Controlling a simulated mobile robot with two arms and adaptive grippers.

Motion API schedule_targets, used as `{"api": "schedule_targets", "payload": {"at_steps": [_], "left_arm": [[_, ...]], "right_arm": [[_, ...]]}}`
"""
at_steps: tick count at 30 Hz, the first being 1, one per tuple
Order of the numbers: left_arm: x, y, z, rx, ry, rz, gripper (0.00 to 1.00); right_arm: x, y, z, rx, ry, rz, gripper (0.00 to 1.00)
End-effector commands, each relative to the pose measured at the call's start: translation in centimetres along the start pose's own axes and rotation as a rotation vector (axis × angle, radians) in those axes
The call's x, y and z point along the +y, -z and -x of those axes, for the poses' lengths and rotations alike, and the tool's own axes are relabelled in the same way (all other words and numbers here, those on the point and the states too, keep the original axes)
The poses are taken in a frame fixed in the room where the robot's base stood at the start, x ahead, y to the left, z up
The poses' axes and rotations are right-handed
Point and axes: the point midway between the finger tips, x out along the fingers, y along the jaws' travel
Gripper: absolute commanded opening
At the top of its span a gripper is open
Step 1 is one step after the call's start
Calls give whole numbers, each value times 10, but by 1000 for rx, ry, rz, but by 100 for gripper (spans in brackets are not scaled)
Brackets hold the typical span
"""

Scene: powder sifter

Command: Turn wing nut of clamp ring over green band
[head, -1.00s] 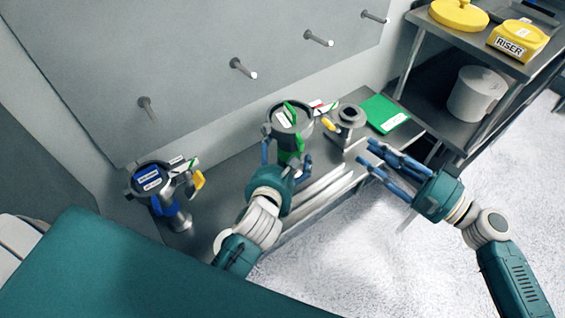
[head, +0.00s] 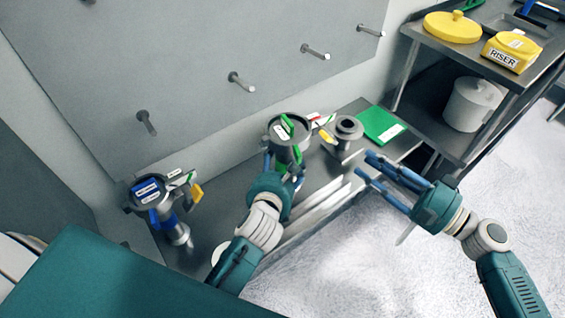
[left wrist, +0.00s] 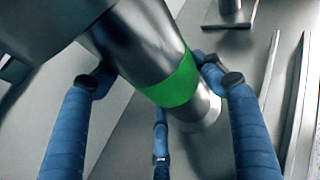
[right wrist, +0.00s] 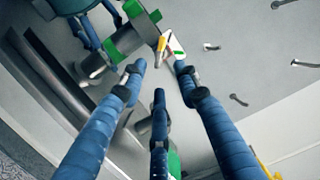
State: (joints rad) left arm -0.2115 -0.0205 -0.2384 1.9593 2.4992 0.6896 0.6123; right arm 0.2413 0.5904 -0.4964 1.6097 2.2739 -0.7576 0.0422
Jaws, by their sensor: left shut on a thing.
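The green-banded sifter (head: 287,135) stands on the bench, with a metal ring round its top and a green handle on its lid. My left gripper (head: 284,168) is shut on its metal body; the left wrist view shows the fingers around the green band (left wrist: 175,85). The yellow wing nut (head: 326,136) sticks out at the sifter's right side. My right gripper (head: 366,168) is open and empty, to the right of the nut and apart from it. In the right wrist view the nut (right wrist: 162,45) shows beyond the fingertips (right wrist: 160,75).
A blue-banded sifter (head: 155,192) with its own yellow nut stands at the left. Wall pegs (head: 240,80) are behind. A shelf (head: 410,115) with yellow parts stands right.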

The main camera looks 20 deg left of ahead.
Motion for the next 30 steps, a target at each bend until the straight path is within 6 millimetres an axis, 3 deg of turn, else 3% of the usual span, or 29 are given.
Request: {"api": "schedule_targets", "payload": {"at_steps": [4,7,11,14,17,21,25,30], "left_arm": [[0,0,0,1,0,2,11],[0,0,0,1,0,2,11],[0,0,0,1,0,2,11],[0,0,0,1,0,2,11],[0,0,0,1,0,2,11],[0,0,0,1,0,2,11],[0,0,0,1,0,3,11],[0,1,0,1,0,3,11]], "right_arm": [[7,-1,-1,10,-26,60,32],[23,-2,-2,31,-92,225,32],[49,-3,-2,64,-225,625,32],[59,-2,0,79,-322,1018,32],[53,-5,2,88,-387,1414,32],[30,-18,0,105,-428,1897,32],[8,-33,-2,128,-432,2211,32],[-7,-45,-5,152,-427,2403,32]]}}
